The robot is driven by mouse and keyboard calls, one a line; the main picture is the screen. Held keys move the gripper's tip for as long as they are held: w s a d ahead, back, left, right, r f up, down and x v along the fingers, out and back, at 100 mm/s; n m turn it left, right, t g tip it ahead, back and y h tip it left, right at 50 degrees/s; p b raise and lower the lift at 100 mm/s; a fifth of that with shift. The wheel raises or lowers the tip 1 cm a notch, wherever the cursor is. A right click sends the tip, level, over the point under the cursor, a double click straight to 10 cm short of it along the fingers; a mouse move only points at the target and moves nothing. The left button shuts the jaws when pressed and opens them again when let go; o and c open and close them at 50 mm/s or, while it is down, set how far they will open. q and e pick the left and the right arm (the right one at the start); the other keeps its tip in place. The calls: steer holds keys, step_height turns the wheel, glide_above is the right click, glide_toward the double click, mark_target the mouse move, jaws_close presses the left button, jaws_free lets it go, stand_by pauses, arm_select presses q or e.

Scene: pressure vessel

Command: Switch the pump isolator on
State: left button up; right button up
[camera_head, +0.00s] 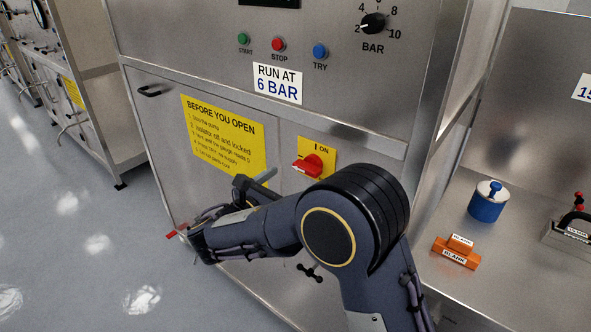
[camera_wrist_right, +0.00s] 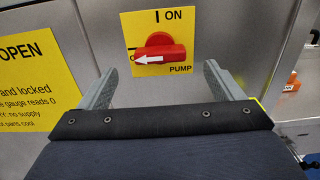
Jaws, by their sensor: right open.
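The pump isolator is a red rotary handle (camera_head: 312,165) on a yellow plate on the front of the steel cabinet. In the right wrist view the handle (camera_wrist_right: 160,50) lies level, its white arrow pointing left, away from the "I ON" mark at the top. My right gripper (camera_head: 262,180) is left of the isolator in the head view, partly hidden by its own arm. In the wrist view my right gripper (camera_wrist_right: 162,85) is open and empty, its fingers below and either side of the plate, apart from the handle. My left gripper is not in view.
A yellow "BEFORE YOU OPEN" notice (camera_head: 224,135) is left of the isolator. Start, stop and try buttons (camera_head: 278,45) and a BAR dial (camera_head: 373,23) sit above. A blue canister (camera_head: 487,205) and orange blank blocks (camera_head: 456,252) stand on the bench at right.

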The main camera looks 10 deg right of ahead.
mark_target(303, 171)
steer(key=x, duration=0.5)
steer(key=shift+p, duration=0.3)
steer(key=shift+f, duration=0.1)
steer(key=c, duration=1)
